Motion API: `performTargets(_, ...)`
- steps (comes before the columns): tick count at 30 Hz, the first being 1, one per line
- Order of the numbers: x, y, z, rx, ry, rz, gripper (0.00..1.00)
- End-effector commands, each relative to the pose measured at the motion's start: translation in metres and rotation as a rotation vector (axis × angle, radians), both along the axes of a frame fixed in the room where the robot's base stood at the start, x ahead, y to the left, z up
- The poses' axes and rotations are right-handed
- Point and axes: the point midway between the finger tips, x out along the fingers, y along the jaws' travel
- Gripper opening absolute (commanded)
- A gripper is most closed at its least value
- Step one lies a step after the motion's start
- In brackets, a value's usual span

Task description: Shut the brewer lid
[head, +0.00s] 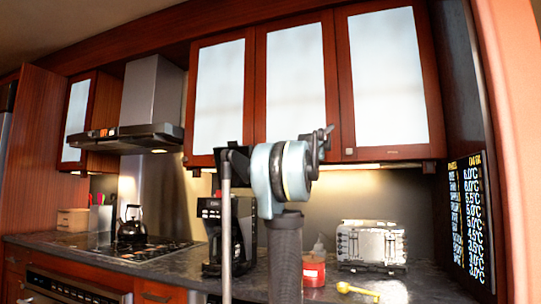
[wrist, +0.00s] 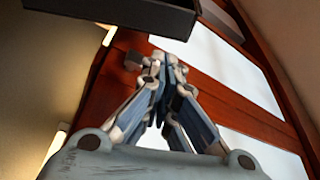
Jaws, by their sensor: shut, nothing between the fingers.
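The brewer (head: 211,240) is a black coffee maker on the dark counter, left of centre in the head view. No contact between the gripper and the brewer shows.
Wall cabinets (head: 297,85) with pale panels hang above. A range hood (head: 140,138) and a black kettle (head: 131,226) are at the left. A red-lidded jar (head: 314,271), a silver toaster-like appliance (head: 371,245) and a yellow utensil (head: 357,291) are right of my arm.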

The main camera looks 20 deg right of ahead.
Motion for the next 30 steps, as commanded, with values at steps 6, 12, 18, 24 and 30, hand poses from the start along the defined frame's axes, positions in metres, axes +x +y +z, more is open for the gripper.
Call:
performTargets(6, 0.029, 0.023, 0.004, -0.001, 0.0, 0.004, 0.0)
performTargets(12, 0.047, 0.034, 0.006, -0.001, 0.0, 0.002, 0.0)
performTargets(18, 0.052, 0.039, 0.007, -0.001, 0.0, 0.001, 0.0)
performTargets(24, 0.052, 0.039, 0.007, -0.002, 0.0, 0.001, 0.0)
performTargets(30, 0.051, 0.036, 0.006, -0.004, -0.003, -0.001, 0.0)
